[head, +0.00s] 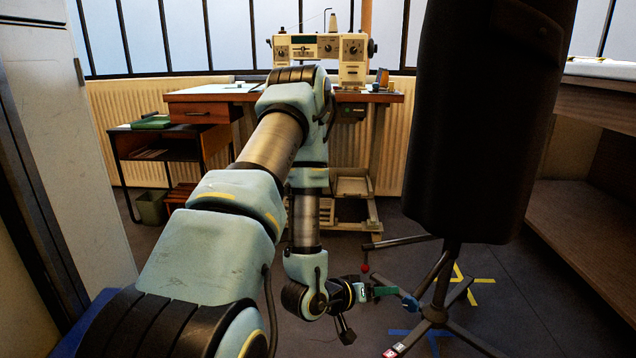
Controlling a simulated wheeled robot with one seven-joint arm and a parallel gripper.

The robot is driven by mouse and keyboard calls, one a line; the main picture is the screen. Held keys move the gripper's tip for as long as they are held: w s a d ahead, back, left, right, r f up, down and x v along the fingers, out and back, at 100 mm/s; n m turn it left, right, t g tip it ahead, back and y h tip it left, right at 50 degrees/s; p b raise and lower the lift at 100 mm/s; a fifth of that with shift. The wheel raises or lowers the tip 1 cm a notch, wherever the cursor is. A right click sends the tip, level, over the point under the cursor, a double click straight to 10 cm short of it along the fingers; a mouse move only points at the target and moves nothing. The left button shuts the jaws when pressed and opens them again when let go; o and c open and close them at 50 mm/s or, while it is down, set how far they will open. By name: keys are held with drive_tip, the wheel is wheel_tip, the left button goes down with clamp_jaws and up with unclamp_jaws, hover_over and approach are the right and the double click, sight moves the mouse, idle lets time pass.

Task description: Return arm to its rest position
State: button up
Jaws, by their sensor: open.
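My arm reaches forward from the bottom left, bends near the sewing table and hangs down to my gripper (362,300). My gripper is low over the dark floor, beside the legs of a dress-form stand (438,290). Its jaws are open. Small green and blue parts show at its right side, close to the stand's post; I cannot tell whether they touch it. I see nothing clearly held between the fingers.
A dark garment form (480,120) stands close on the right, above the splayed stand legs. A sewing machine (325,48) sits on a wooden table (385,97) behind my arm. A side shelf (150,135) is left, a wooden bench (590,220) right. Yellow and blue tape marks the floor.

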drive_tip(key=w+a+r+y, duration=0.3)
drive_tip(key=a+r+y, duration=0.1)
drive_tip(key=a, duration=0.3)
drive_tip(key=w+a+r+y, duration=0.2)
drive_tip(key=a+r+y, duration=0.15)
drive_tip(key=a, duration=0.35)
drive_tip(key=s+a+r+n+g+y, duration=0.25)
drive_tip(key=s+a+r+g, duration=0.25)
drive_tip(key=s+a+r, duration=0.55)
wheel_tip(320, 180, up, 36)
drive_tip(key=p, duration=3.6)
drive_tip(key=shift+s+d+y, duration=0.3)
drive_tip(key=shift+d+y, duration=0.1)
drive_tip(key=shift+d, duration=0.05)
